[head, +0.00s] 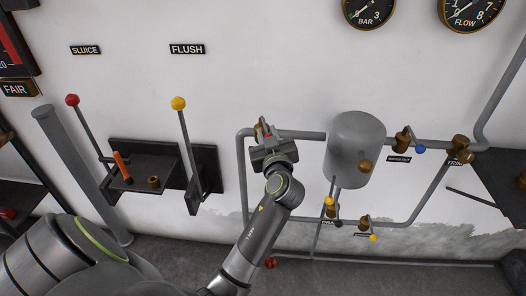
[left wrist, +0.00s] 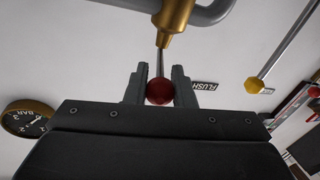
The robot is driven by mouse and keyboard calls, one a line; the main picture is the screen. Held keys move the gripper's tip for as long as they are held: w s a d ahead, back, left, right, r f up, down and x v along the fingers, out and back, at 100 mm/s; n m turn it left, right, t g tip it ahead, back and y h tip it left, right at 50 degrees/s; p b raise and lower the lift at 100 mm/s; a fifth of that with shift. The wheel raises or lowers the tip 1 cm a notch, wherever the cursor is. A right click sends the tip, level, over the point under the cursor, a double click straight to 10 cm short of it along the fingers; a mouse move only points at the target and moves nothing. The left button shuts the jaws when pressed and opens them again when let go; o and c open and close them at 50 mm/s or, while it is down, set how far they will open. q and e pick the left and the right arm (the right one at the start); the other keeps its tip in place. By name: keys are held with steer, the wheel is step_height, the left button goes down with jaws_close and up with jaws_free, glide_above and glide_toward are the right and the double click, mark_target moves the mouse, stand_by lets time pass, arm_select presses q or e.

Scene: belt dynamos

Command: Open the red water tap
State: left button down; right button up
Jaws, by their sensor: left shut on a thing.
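The red water tap is a brass valve body (head: 259,127) on the grey pipe left of the tank, mostly hidden by my gripper in the head view. In the left wrist view its brass body (left wrist: 173,15) is at the top, with a thin stem leading down to a red ball knob (left wrist: 160,91). My left gripper (head: 266,141) is at the tap. In the left wrist view its two fingers (left wrist: 160,88) are shut on the red knob, one on each side. My right gripper does not show.
A grey tank (head: 356,150) stands right of the tap, with brass taps with blue (head: 420,150) and yellow (head: 373,238) knobs nearby. Left are the red-knobbed sluice lever (head: 86,125), the yellow-knobbed flush lever (head: 187,140) and a dark shelf (head: 140,185) holding an orange item.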

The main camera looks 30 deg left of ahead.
arm_select(q)
steer(key=w+n+g+y+b, duration=0.1)
steer(key=n+g+b, duration=0.1)
steer(key=b, duration=0.1)
steer(key=w+d+n+g+y+b, duration=0.1)
steer(key=n+g+y+b, duration=0.1)
steer(key=g+b, duration=0.1)
steer(key=w+d+n+g+y+b, duration=0.1)
steer(key=g+b, duration=0.1)
steer(key=b, duration=0.3)
steer(key=shift+w+d+n+g+y, duration=0.15)
steer(key=shift+w+n+g+y, duration=0.15)
steer(key=shift+w+n+g, duration=0.1)
steer(key=c, duration=1.2)
jaws_free()
steer(key=shift+c, duration=0.2)
